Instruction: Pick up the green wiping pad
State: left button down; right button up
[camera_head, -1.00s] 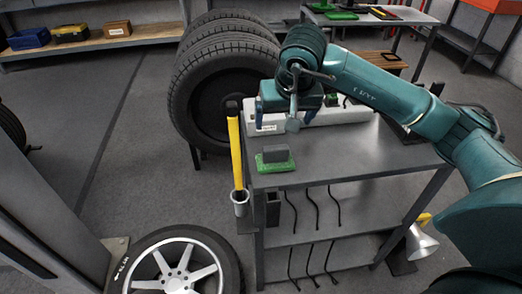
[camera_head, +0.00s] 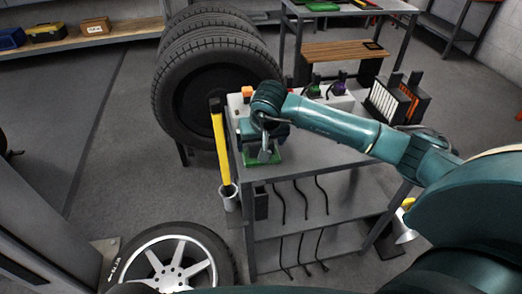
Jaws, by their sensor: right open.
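The green wiping pad (camera_head: 277,160) lies at the near left corner of the grey bench top. Its upper part is mostly hidden by my right gripper (camera_head: 262,153). The gripper points down over the pad and its jaws are open. I cannot tell whether its fingers touch the pad or stand either side of its grey handle. My left gripper is not in view.
A yellow-handled tool (camera_head: 220,142) stands in a grey cup (camera_head: 229,197) at the bench's left side. A white power strip-like box (camera_head: 338,102) lies behind my arm. Stacked tires (camera_head: 213,85) stand behind left. A wheel (camera_head: 172,262) lies on the floor in front.

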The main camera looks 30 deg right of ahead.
jog(key=shift+f, duration=0.1)
jog(key=c, duration=1.1)
notch_tip(320, 180, up, 10)
jog(key=shift+r+b, duration=0.1)
jog(key=shift+b, duration=0.35)
jog(key=o, duration=0.4)
jog(key=shift+c, duration=1.3)
